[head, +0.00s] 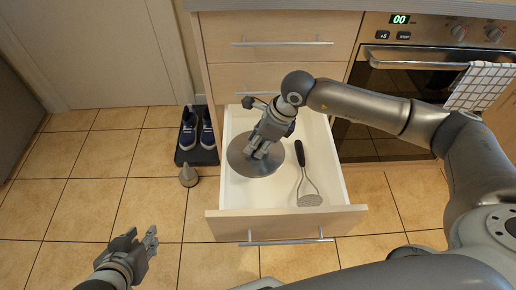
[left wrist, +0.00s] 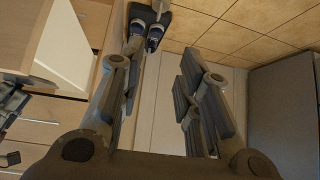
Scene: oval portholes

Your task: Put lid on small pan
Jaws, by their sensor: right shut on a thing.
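A round grey metal lid (head: 236,158) is in the open drawer (head: 226,200), on its left side. My right gripper (head: 258,152) reaches down over the lid's middle and is shut on it, most likely by its knob, which the fingers hide. No small pan can be made out. Whether anything lies under the lid is hidden. My left gripper (head: 142,240) is open and empty, low over the floor left of the drawer. Its spread fingers also show in the left wrist view (left wrist: 160,88).
A masher (head: 304,175) with a black handle lies in the drawer, right of the lid. Dark shoes (head: 190,130) stand on a mat left of the cabinet, with a grey cone-shaped object (head: 188,176) nearby. An oven (head: 390,80) with a checked towel (head: 482,86) is at right.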

